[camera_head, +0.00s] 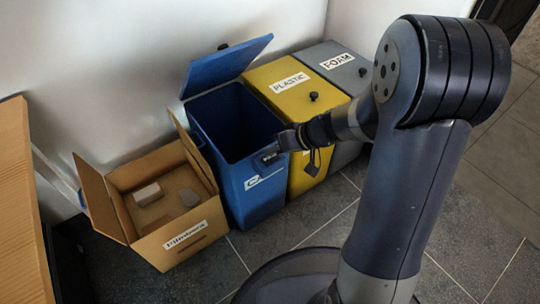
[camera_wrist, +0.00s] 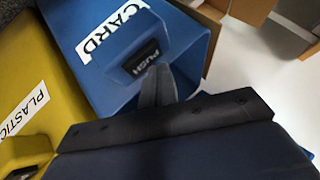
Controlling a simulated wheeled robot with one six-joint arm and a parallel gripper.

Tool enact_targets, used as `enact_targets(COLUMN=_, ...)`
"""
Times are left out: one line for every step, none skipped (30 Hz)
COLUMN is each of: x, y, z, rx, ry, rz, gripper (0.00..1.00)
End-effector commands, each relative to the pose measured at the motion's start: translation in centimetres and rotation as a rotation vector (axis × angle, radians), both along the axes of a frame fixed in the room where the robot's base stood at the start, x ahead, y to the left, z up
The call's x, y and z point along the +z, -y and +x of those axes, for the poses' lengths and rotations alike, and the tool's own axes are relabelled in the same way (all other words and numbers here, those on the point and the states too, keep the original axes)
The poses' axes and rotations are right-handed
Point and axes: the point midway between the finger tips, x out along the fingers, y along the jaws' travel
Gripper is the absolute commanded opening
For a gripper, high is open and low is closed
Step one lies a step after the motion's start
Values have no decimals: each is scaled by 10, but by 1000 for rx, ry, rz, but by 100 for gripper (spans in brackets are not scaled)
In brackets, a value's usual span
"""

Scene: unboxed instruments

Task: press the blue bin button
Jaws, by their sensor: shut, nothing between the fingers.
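The blue bin (camera_head: 228,140) stands against the wall with its lid (camera_head: 227,64) raised and its inside open to view. Its front has a white CARD label, partly hidden in the head view and clear in the wrist view (camera_wrist: 113,31). The black PUSH button (camera_wrist: 146,57) sits on a raised blue block on the bin's front; it also shows in the head view (camera_head: 269,156). My gripper (camera_wrist: 158,78) is shut and empty, its fingertips right at the button's edge. I cannot tell whether they touch it. In the head view my gripper (camera_head: 290,139) is at the bin's front right corner.
A yellow PLASTIC bin (camera_head: 277,72) and a grey FOAM bin (camera_head: 320,52), both lidded, stand to the right. An open cardboard box (camera_head: 183,240) with two blocks stands left. A wooden surface (camera_head: 20,210) is at the far left. The tiled floor in front is mostly clear.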

Motion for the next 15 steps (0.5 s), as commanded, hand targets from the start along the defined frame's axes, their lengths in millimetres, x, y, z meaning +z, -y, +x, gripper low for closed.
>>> enact_targets(x=4, y=0, z=0, rx=-1, ry=1, rz=0, gripper=0)
enact_targets(x=5, y=0, z=0, rx=-1, ry=1, rz=0, gripper=0)
enact_targets(x=5, y=0, z=0, rx=-1, ry=-1, rz=0, gripper=0)
enact_targets(x=5, y=0, z=0, rx=-1, ry=-1, rz=0, gripper=0)
enact_targets(x=5, y=0, z=0, rx=-1, ry=-1, rz=0, gripper=0)
enact_targets(x=5, y=0, z=0, rx=-1, ry=-1, rz=0, gripper=0)
enact_targets(x=5, y=0, z=0, rx=-1, ry=-1, rz=0, gripper=0)
enact_targets(x=5, y=0, z=0, rx=-1, ry=-1, rz=0, gripper=0)
enact_targets(x=5, y=0, z=0, rx=-1, ry=-1, rz=0, gripper=0)
enact_targets(x=5, y=0, z=0, rx=-1, ry=-1, rz=0, gripper=0)
enact_targets(x=5, y=0, z=0, rx=-1, ry=-1, rz=0, gripper=0)
enact_targets(x=6, y=0, z=0, rx=-1, ry=-1, rz=0, gripper=0)
enact_targets(x=6, y=0, z=0, rx=-1, ry=-1, rz=0, gripper=0)
enact_targets(x=7, y=0, z=0, rx=0, ry=0, rz=0, gripper=0)
enact_targets(x=10, y=0, z=0, rx=0, ry=0, rz=0, gripper=0)
